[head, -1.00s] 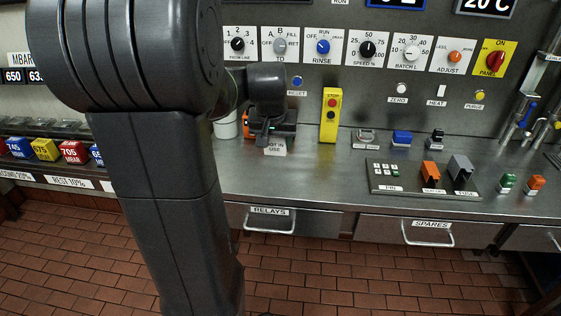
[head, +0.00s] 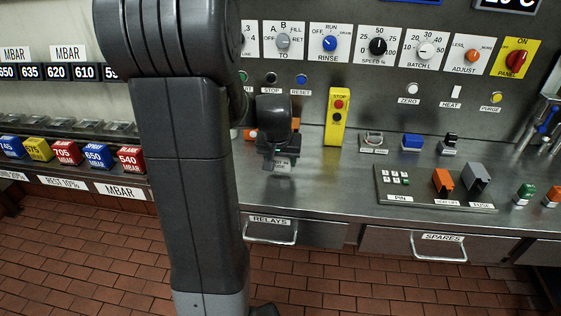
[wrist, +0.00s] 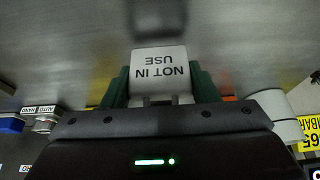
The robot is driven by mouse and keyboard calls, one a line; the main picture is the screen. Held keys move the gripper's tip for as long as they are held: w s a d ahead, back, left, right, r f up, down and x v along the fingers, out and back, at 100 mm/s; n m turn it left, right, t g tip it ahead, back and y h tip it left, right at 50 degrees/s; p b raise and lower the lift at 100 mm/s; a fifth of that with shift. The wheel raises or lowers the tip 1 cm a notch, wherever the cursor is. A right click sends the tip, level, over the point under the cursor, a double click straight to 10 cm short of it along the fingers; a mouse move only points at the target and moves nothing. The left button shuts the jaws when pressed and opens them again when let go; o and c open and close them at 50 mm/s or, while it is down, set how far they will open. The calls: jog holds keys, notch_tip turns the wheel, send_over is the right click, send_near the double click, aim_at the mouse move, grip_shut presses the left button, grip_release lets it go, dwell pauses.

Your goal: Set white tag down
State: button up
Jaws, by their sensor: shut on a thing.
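The white tag (wrist: 158,72), marked "NOT IN USE", is held between the two green fingertips of my gripper (wrist: 160,88) in the wrist view. Its lettering appears upside down there. In the head view my gripper (head: 276,162) is over the left part of the steel counter (head: 325,178), with the tag mostly hidden beneath it. The grey counter surface fills the wrist view beyond the tag. I cannot tell whether the tag touches the counter.
A yellow stop box (head: 338,116) stands right of my gripper. An orange object (head: 250,134) is partly hidden behind it. A blue block (head: 412,142) and a PIN panel (head: 435,194) are farther right. The counter between gripper and panel is clear.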

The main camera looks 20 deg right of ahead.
jog(key=shift+f, duration=0.45)
jog(key=shift+f, duration=0.15)
jog(key=o, duration=1)
jog(key=shift+r, duration=0.35)
jog(key=v, duration=1.1)
jog(key=shift+s+a+r+p, duration=0.1)
jog(key=shift+s+r+p, duration=0.05)
jog(key=shift+r+p, duration=0.15)
